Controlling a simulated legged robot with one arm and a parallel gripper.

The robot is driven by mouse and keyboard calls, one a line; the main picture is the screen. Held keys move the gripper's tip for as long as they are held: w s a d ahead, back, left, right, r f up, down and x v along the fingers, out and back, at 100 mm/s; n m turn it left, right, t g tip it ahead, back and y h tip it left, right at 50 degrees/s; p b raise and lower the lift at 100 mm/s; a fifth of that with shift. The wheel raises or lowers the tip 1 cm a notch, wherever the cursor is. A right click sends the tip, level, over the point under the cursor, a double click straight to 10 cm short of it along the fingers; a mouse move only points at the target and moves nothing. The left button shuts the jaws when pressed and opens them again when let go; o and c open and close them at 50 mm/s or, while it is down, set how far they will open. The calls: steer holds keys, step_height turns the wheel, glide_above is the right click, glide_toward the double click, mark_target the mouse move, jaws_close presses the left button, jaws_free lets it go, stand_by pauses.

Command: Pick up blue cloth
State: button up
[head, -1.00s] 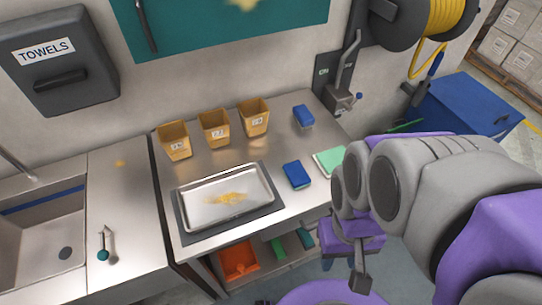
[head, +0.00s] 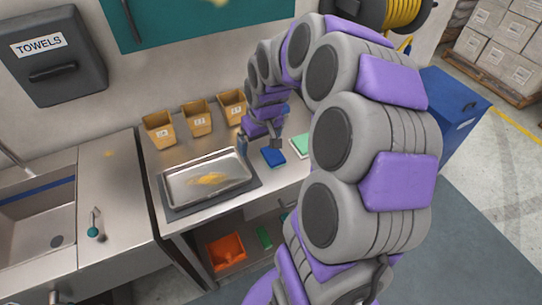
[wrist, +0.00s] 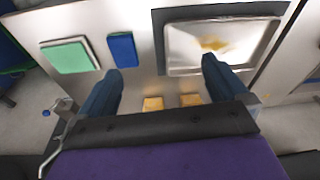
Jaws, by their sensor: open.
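The blue cloth (head: 273,157) is a small folded rectangle lying flat on the steel counter, right of the metal tray. In the wrist view the blue cloth (wrist: 122,48) lies just past the tip of the left finger, beside a green cloth (wrist: 70,55). My gripper (head: 262,147) hangs over the counter near the blue cloth and the tray's right edge. In the wrist view my gripper (wrist: 162,66) is open with nothing between its fingers; bare counter shows there.
The metal tray (head: 180,190) with yellow crumbs sits on a dark mat left of the cloth. Several tan bins, one of them here (head: 159,130), stand along the wall. The sink (head: 40,225) is at left. An orange bin (head: 226,250) is on the shelf below.

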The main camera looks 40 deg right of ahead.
steer(key=m, duration=0.1)
glide_toward(273, 154)
step_height(273, 154, down, 4)
steer(key=shift+a+r+t+h+b, duration=0.1)
steer(key=shift+t+h+b, duration=0.25)
steer(key=shift+b, duration=0.7)
steer(key=shift+w+a+f, duration=0.15)
steer(key=shift+f, duration=0.5)
steer(key=b+x, duration=0.1)
steer(key=x, duration=0.2)
steer(key=shift+w+f, duration=0.25)
steer(key=shift+f, duration=0.05)
steer(key=shift+w+d+f, duration=0.1)
steer(key=shift+d+f, duration=0.1)
steer(key=shift+f, duration=0.1)
steer(key=shift+c, duration=0.3)
steer(key=c, duration=1.1)
steer(key=shift+r, duration=0.2)
